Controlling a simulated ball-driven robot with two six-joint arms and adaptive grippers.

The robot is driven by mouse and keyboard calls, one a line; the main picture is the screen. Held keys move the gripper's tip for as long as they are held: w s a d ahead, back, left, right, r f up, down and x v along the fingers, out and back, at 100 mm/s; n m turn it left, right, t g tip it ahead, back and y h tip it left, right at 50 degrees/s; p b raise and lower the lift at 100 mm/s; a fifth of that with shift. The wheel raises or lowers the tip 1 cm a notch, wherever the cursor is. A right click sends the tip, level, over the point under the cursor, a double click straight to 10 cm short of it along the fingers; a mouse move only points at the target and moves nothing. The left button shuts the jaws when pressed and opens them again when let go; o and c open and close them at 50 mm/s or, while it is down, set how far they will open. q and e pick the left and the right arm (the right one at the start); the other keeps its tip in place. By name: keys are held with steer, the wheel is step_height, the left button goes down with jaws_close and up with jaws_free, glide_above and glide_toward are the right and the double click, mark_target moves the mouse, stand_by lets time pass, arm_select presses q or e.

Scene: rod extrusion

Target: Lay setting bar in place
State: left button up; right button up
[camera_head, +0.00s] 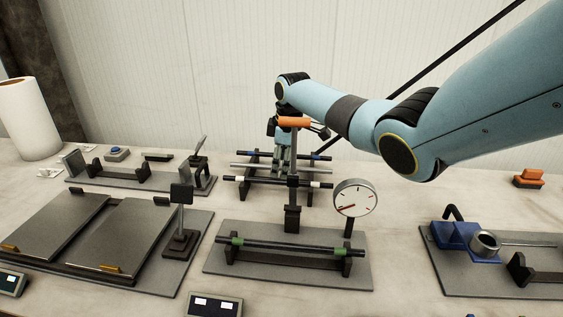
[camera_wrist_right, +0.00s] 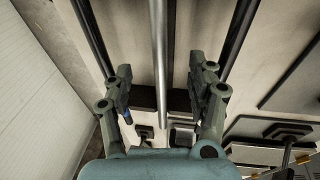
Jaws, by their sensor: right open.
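My right gripper (camera_head: 283,160) reaches down over a rack (camera_head: 247,192) at the back of the table. The rack bears three bars lying side by side: a dark bar with blue marks (camera_head: 313,156) at the back, a plain silver bar (camera_head: 255,167) in the middle, and a dark bar with white bands (camera_head: 262,181) in front. In the right wrist view the gripper (camera_wrist_right: 161,70) is open, with the silver bar (camera_wrist_right: 158,45) running between its fingers. I cannot tell which bar is the setting bar. A dark bar with green bands (camera_head: 290,248) lies across the gauge stand (camera_head: 345,266).
A dial gauge (camera_head: 355,198) and an orange-topped post (camera_head: 293,190) stand in front of the rack. Flat dark plates (camera_head: 130,240) lie at left, a white roll (camera_head: 28,118) behind them. A blue fixture (camera_head: 455,236) stands at right. Bare table shows between the stations.

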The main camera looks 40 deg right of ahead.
steer(key=o, duration=0.6)
steer(key=shift+c, duration=0.2)
steer(key=v, duration=1.2)
steer(key=shift+w, duration=0.2)
